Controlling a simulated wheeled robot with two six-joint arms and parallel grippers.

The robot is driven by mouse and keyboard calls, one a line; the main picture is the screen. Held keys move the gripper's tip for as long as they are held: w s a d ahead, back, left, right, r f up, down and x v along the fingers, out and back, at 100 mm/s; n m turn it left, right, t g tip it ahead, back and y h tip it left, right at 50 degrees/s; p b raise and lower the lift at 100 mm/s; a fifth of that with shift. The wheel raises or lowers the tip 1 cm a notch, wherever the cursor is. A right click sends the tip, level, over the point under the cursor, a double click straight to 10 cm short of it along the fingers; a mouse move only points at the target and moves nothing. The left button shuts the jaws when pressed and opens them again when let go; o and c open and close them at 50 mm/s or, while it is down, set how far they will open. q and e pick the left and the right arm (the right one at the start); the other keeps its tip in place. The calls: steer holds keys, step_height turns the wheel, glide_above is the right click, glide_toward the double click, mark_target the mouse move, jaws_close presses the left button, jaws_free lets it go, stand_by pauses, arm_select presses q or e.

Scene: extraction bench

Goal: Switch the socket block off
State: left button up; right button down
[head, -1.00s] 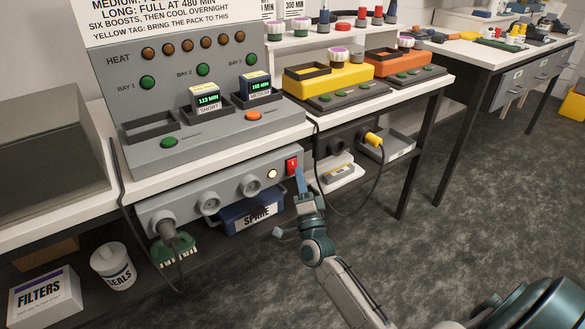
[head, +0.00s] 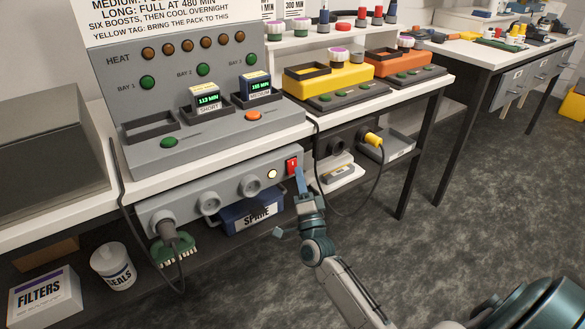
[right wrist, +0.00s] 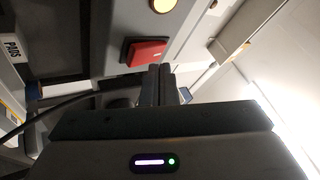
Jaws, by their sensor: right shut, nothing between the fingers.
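The grey socket block (head: 228,201) is mounted along the front below the bench top. Its red rocker switch (head: 292,165) is at the right end, beside a round pale lit lamp (head: 272,174). A plug (head: 168,231) sits in its leftmost socket. My right gripper (head: 300,178) is shut and empty, its fingertips close to the switch's right edge. In the right wrist view the red switch (right wrist: 146,52) is just beyond the shut fingertips (right wrist: 160,70); I cannot tell whether they touch. My left gripper is not in view.
The grey charger (head: 205,120) with packs stands on the bench above. A black cable loops down right of my gripper from a yellow plug (head: 373,138). The floor (head: 440,265) at right is clear.

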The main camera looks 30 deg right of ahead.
steer(key=shift+w, duration=0.15)
steer(key=shift+w, duration=0.3)
steer(key=shift+w+r+b, duration=0.25)
steer(key=shift+r+b, duration=0.05)
stand_by(1.3)
steer(key=shift+s, duration=0.15)
steer(key=shift+f, duration=0.15)
stand_by(0.3)
steer(key=s+p, duration=0.3)
steer(key=s, duration=0.2)
steer(key=shift+d, duration=0.1)
